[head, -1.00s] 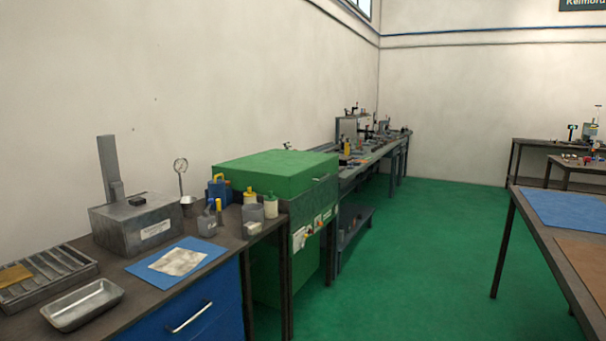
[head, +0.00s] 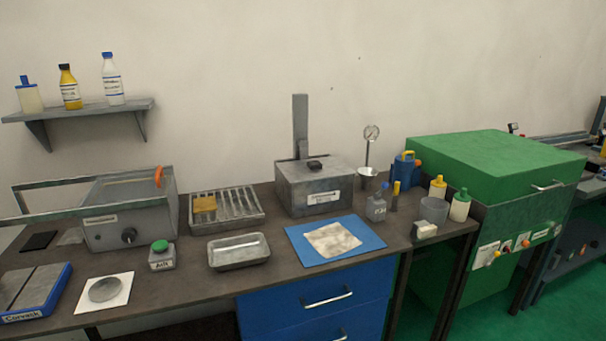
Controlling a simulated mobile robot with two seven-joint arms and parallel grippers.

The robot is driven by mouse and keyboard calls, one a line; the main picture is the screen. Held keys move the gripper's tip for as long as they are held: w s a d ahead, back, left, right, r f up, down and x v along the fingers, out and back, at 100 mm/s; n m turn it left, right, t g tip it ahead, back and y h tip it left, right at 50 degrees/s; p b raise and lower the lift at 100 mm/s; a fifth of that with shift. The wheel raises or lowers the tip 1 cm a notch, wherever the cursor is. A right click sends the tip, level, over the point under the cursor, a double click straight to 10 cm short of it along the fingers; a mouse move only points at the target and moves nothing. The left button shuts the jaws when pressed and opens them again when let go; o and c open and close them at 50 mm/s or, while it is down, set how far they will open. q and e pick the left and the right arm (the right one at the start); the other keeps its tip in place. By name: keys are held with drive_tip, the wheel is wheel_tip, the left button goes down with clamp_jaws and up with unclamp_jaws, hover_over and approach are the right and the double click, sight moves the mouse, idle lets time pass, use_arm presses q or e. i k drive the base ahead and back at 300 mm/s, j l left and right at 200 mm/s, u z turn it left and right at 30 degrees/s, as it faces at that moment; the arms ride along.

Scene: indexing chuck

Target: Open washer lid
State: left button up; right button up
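A green machine (head: 482,217) stands at the right end of the bench, and it looks like the washer. Its flat green lid (head: 497,165) is shut, with a metal bar handle (head: 548,186) on the lid's front edge near the right corner. Its front panel (head: 512,246) carries small knobs and labels. A grey metal box (head: 300,197) with a black knob (head: 315,165) on top and an upright post behind it stands on the bench; its label is too small to read. Neither of my grippers is in view.
On the bench (head: 190,290) are a blue mat (head: 375,236) with a cloth, a metal tray (head: 238,251), a slotted rack (head: 227,209) and several bottles beside the green machine. Blue drawers (head: 345,290) sit below. Green floor (head: 492,325) shows at lower right.

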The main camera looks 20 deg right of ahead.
sight(495, 165)
drive_tip(key=i+l+z, duration=0.1)
drive_tip(key=l, duration=0.3)
drive_tip(key=i+l+z, duration=0.1)
drive_tip(key=l, duration=0.35)
drive_tip(key=i+l+z, duration=0.1)
drive_tip(key=l, duration=0.3)
drive_tip(key=i+l+z, duration=0.1)
drive_tip(key=l, duration=0.3)
drive_tip(key=i+l+z, duration=0.1)
drive_tip(key=l, duration=0.25)
drive_tip(key=i, duration=0.05)
